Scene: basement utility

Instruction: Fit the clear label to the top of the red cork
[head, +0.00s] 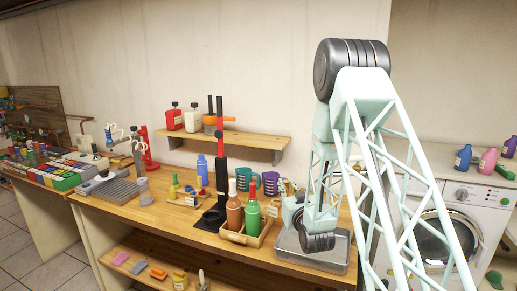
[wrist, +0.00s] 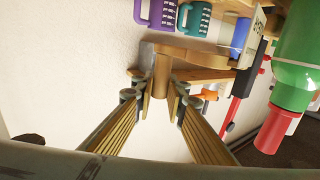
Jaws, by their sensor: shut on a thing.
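In the wrist view my gripper (wrist: 161,96) is shut on the tan stem of the clear label (wrist: 246,42). A tan bar runs from the stem toward the clear plate, which carries dark print. The red cork (wrist: 277,131) is on the neck of a green bottle (wrist: 297,62), to the right of the label and apart from it. The bottle looks upside down in this view. In the head view the green bottle (head: 252,219) stands upright with the red cork (head: 253,192) on top. My gripper is just right of it there, partly hidden by my arm.
A brown bottle (head: 234,213) stands beside the green one in a wooden crate (head: 240,240). A metal tray (head: 335,262) lies below my arm. A teal mug (head: 246,178) and purple mugs (head: 271,182) stand behind. A red and black stand (head: 221,160) rises at the left.

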